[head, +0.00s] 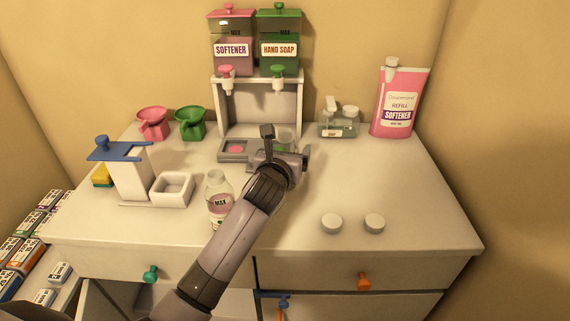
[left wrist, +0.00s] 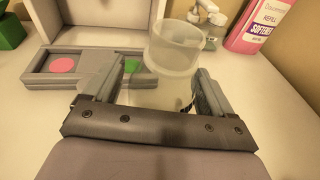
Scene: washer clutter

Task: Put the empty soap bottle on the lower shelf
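A clear, uncapped bottle (head: 286,138) that looks empty stands upright by the tray under the hand soap dispenser; it also shows in the left wrist view (left wrist: 172,68). My left gripper (head: 287,146) is around it, with one finger on each side. A small gap shows by the left finger in the left wrist view (left wrist: 160,88), so the gripper looks open. My left wrist hides the bottle's lower part in the head view. A pale surface (head: 235,303), possibly the lower shelf, shows below the counter, partly behind my arm. My right gripper is not in view.
The softener and soap dispensers (head: 258,78) rise behind my gripper. Two white caps (head: 331,223) lie on the right counter. A soap container (head: 338,128) and pink refill pack (head: 398,105) stand behind. The right counter is mostly clear.

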